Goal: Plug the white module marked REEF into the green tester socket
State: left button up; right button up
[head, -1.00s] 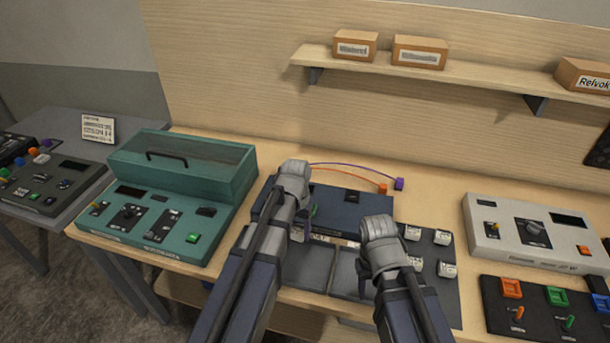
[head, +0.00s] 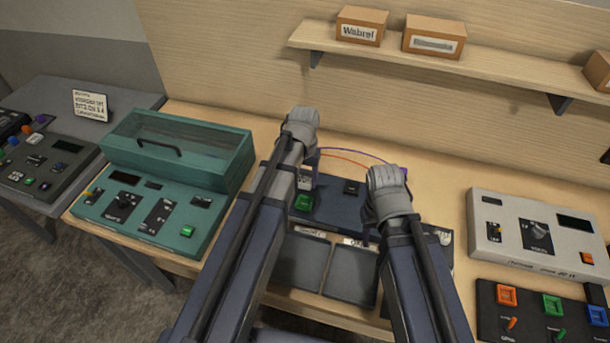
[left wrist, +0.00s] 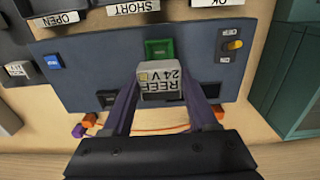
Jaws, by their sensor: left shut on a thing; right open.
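The white module marked REEF 24V (left wrist: 162,82) is held between the fingers of my left gripper (left wrist: 160,100), which is shut on it. It also shows small in the head view (head: 305,179). The green socket (left wrist: 159,48) is on the dark blue tester (left wrist: 110,62). In the head view the green socket (head: 304,203) lies just below the module. I cannot tell the height of the gap. My right gripper (head: 385,215) is open, its fingers mostly hidden behind its wrist.
The tester has a blue button (left wrist: 53,62) and a yellow-knobbed switch (left wrist: 234,45). Dark trays (head: 302,262) lie in front of it. Orange and purple wires (head: 350,158) run behind it. A teal console (head: 150,215) stands left, a light grey console (head: 530,235) right.

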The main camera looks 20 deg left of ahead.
pick_arm(q)
jog(key=shift+w+f+b, duration=0.1)
jog(key=shift+f+b, duration=0.4)
jog(key=shift+f, duration=0.25)
notch_tip(320, 180, down, 6)
jog(key=b, duration=0.5)
jog(key=shift+r+b, duration=0.15)
jog(key=shift+b, duration=0.2)
pick_arm(e)
notch_tip(320, 180, down, 7)
pick_arm(q)
jog(key=shift+f+b, duration=0.75)
jog(key=shift+b, duration=0.05)
pick_arm(e)
jog(key=shift+f, duration=0.85)
dwell(0.5)
pick_arm(q)
jog(key=o, duration=1.5)
jog(key=shift+c, duration=0.2)
jog(key=shift+o, duration=0.5)
jog(key=shift+r, duration=0.1)
pick_arm(e)
jog(key=shift+r, duration=0.1)
pick_arm(q)
jog(key=shift+r+p, duration=3.45)
jog(key=shift+p, duration=0.1)
pick_arm(e)
notch_tip(320, 180, up, 7)
